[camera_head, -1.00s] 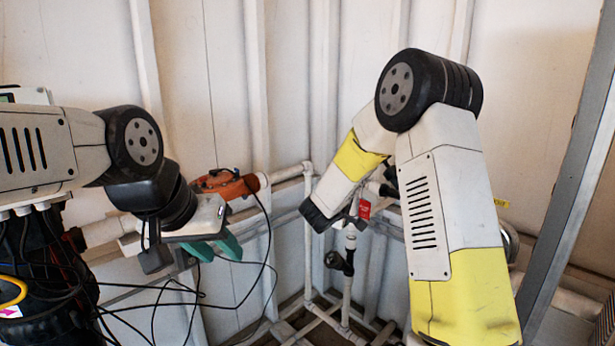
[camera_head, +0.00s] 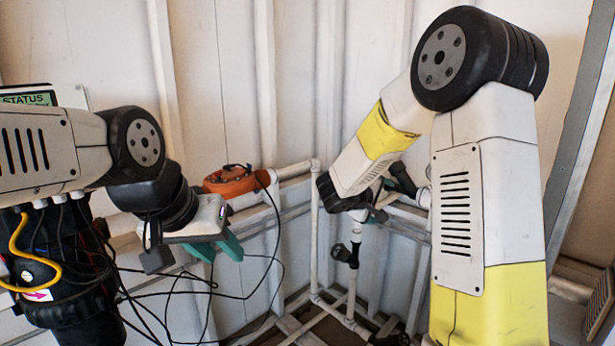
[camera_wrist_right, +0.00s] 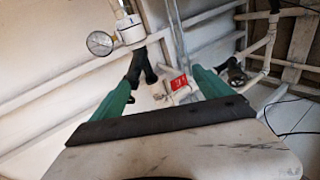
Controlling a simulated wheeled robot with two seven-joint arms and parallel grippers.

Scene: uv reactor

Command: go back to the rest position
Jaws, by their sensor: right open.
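My left gripper (camera_head: 222,248) has teal fingers and hangs below the left wrist in the head view, in front of the white wall. Nothing shows held in it, but its finger gap is unclear. My right arm rises at the right, with its elbow high and its forearm sloping down to the left; its gripper is mostly hidden there. In the right wrist view, my right gripper (camera_wrist_right: 160,77) has its two teal fingers wide apart with nothing gripped. A red tag (camera_wrist_right: 178,83) and piping show beyond, between the fingers.
White pipe framing (camera_head: 315,220) stands in the corner, with a black valve (camera_head: 344,254) on it. An orange device (camera_head: 235,181) is behind my left gripper. Black cables (camera_head: 275,225) hang below it. A status display (camera_head: 30,98) is at far left. A round gauge (camera_wrist_right: 100,43) sits on the piping.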

